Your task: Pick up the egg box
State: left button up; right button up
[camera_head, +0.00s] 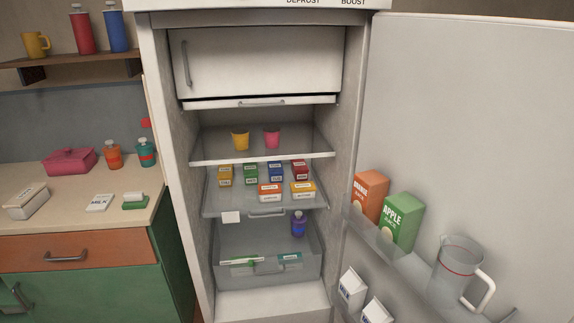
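An elongated off-white box (27,201) lies on the counter at the far left. It looks the most like an egg box, but I cannot read its marking. Neither of my grippers is in view.
The fridge stands open, with small boxes and cups on its shelves (262,158). Its door (470,130) is swung right and holds an orange carton (369,194), a green carton (402,219) and a jug (455,270).

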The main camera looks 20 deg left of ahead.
aim_at(22, 206)
jog(key=u, duration=2.4)
jog(key=i, duration=0.15)
jog(key=z, duration=0.05)
